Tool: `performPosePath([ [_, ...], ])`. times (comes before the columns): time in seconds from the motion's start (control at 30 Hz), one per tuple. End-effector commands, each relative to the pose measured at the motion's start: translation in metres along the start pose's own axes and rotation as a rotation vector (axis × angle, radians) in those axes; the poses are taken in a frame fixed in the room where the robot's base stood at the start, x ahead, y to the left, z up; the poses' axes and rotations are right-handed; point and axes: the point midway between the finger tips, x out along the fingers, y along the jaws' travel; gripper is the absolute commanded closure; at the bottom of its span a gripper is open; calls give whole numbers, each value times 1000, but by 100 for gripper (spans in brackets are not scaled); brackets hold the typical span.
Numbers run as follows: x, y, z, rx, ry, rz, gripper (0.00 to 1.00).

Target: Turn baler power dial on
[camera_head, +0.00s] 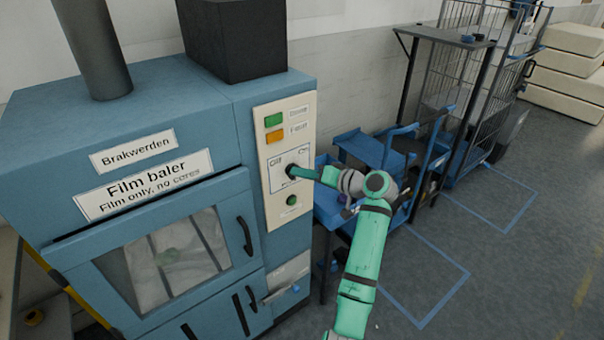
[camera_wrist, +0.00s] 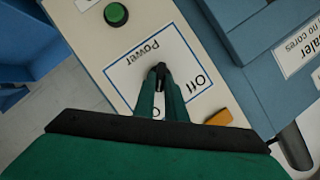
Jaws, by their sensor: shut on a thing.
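The blue film baler (camera_head: 190,130) stands at the left with a cream control panel (camera_head: 279,197) on its right front. The power dial (camera_head: 291,170) sits in a framed label on that panel; in the wrist view the label (camera_wrist: 128,78) reads "Power" and "Off", with the other word mostly covered. My gripper (camera_head: 300,172) reaches the panel from the right. In the wrist view my gripper (camera_wrist: 161,72) is shut on the small dark dial (camera_wrist: 161,66). The fingers cover most of the dial, so its pointing direction cannot be told.
Blue carts (camera_head: 362,150) and a wire cage (camera_head: 455,80) stand to the right. The floor at lower right is clear, with blue marked squares.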

Motion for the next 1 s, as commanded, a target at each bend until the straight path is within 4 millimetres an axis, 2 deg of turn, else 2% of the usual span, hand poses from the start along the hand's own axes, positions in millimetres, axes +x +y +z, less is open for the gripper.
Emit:
performPosePath([
  [0.67,0,1,1,57,-3,-23,100],
  [0.7,0,1,1,57,-2,-23,82],
  [0.77,0,1,1,56,-2,-23,70],
  [1.0,0,1,0,55,-1,-22,70],
])
